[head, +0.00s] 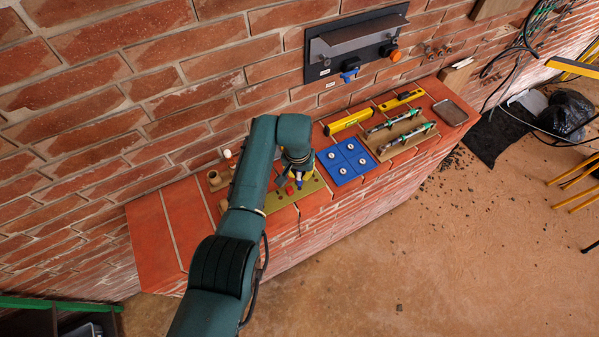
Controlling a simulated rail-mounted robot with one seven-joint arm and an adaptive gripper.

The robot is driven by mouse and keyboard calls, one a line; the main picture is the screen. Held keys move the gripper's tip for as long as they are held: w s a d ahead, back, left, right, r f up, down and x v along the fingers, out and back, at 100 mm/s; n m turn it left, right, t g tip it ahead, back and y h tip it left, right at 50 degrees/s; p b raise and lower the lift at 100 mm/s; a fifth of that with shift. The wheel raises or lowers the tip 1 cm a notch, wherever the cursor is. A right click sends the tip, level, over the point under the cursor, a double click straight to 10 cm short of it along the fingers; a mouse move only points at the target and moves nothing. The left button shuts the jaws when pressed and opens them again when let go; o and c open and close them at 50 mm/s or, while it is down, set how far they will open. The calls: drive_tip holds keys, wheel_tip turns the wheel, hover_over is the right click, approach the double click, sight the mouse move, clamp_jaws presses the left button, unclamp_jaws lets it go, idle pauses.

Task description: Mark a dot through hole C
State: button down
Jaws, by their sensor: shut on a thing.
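My gripper (298,178) is above the left-middle part of the brick ledge, over an olive-yellow plate (276,203). It is shut on a small dark blue thing, perhaps a marker, mostly hidden by the fingers. The plate lies flat on the ledge and shows small dark spots that may be holes. No letters can be read, so I cannot tell which is hole C. A small red piece (290,189) is at the plate, just left of the gripper. My arm covers part of the plate. I cannot tell whether the held thing touches it.
A blue tray (345,172) with several pale round pieces lies right of the plate. Beyond it are a brown board (398,146) with two green tools, yellow levels (348,121) and a grey tray (451,113). A dark wall panel (340,71) is above. Wooden pieces (215,180) stand at left.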

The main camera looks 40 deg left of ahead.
drive_tip(key=shift+r+p, duration=1.5)
drive_tip(key=shift+r, duration=0.5)
